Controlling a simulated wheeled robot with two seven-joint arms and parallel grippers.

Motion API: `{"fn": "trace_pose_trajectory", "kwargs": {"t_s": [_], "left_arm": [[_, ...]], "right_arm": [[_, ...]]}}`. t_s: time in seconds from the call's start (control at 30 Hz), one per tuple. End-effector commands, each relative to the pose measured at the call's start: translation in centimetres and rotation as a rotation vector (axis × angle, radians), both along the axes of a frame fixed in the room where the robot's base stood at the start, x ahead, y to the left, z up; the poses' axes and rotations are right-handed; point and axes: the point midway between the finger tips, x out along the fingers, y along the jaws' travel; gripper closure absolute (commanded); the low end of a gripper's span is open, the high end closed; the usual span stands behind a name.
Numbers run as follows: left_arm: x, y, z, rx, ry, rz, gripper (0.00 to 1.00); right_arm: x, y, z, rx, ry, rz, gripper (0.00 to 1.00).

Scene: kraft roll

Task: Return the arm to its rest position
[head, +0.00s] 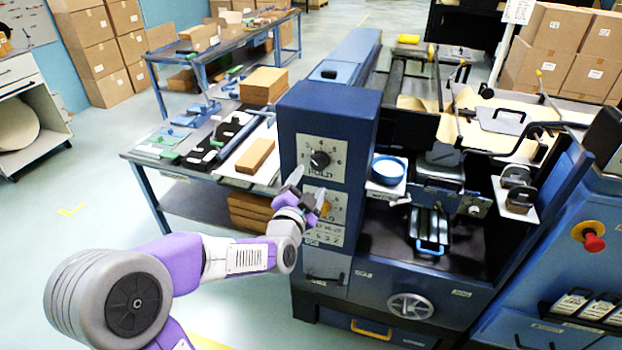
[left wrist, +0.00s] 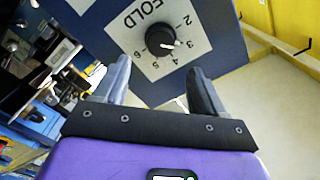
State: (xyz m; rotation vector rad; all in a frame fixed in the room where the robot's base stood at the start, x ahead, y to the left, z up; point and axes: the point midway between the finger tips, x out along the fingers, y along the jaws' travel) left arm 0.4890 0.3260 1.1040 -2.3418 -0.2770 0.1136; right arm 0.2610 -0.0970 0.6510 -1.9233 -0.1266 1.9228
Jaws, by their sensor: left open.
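My left arm reaches in from the lower left of the head view. Its gripper (head: 310,187) is in front of the blue machine's control panel (head: 300,121), just below the black FOLD dial (head: 319,159). In the left wrist view the two fingers of my left gripper (left wrist: 160,82) stand apart with nothing between them. The FOLD dial (left wrist: 160,41) shows beyond the fingertips, apart from them, with its white mark near 3. A second dial with a yellow centre (head: 326,208) is partly hidden behind the gripper. My right gripper is not in view.
A red stop button (head: 593,242) is at far right. A workbench (head: 165,190) with boxes stands behind my arm. The floor at left (head: 50,260) is clear.

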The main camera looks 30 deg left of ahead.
Motion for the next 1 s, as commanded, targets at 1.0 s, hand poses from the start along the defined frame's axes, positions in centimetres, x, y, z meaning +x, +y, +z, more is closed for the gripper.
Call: {"fn": "trace_pose_trajectory", "kwargs": {"t_s": [1.0], "left_arm": [[-2.4, -10.4, -26.5, -0.586, 0.633, -0.065, 0.30]], "right_arm": [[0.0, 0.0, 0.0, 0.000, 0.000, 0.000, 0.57]]}}
